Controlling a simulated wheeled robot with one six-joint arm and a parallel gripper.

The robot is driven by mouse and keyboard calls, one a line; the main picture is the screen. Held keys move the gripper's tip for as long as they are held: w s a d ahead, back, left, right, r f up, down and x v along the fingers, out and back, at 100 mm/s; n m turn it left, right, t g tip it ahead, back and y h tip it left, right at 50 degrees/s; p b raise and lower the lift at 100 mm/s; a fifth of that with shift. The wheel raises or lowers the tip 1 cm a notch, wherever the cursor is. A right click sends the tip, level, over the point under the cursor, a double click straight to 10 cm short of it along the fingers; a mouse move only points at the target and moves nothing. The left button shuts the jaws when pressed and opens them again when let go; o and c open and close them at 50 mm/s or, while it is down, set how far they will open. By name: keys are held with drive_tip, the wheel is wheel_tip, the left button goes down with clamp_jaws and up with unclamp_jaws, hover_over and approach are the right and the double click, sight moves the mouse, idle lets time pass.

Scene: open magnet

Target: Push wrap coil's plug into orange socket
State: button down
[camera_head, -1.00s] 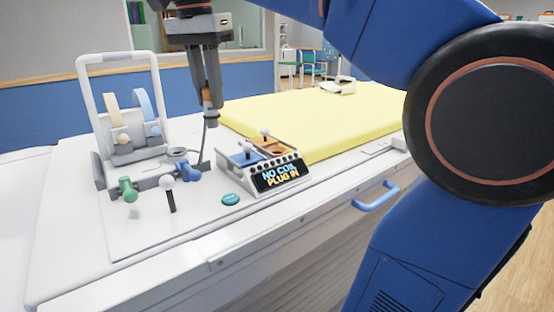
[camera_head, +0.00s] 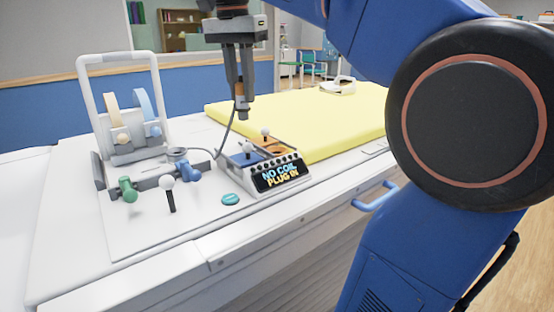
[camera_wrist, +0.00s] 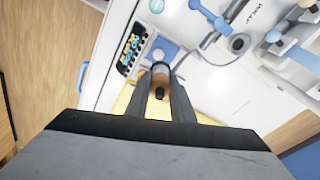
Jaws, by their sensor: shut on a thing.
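My gripper (camera_head: 240,92) points down and is shut on the wrap coil's plug (camera_head: 244,112), a grey plug with an orange band. The plug also shows between the fingers in the wrist view (camera_wrist: 160,82), its dark end facing down. A grey cable (camera_head: 228,130) runs from it toward the grey coil base on the left. The orange socket area (camera_head: 274,147) is on the right half of the socket box, beside a blue area (camera_head: 240,158). The plug hangs above the box, apart from it. The socket opening is not clear.
The box's display (camera_head: 280,177) reads "NO COIL PLUG IN". A yellow mattress (camera_head: 310,110) lies behind.

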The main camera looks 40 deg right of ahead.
drive_tip(key=d, duration=1)
drive_tip(key=shift+w+d, duration=0.2)
drive_tip(key=shift+w, duration=0.2)
wheel_tip(320, 180, down, 10)
idle(1.3)
drive_tip(key=shift+f, duration=1.65)
idle(0.8)
drive_tip(key=c, duration=1.5)
unclamp_jaws()
drive_tip(key=shift+o, duration=0.2)
drive_tip(key=shift+r, duration=0.1)
wheel_tip(320, 180, up, 17)
drive_tip(key=a, duration=0.2)
drive_tip(key=shift+s, duration=0.4)
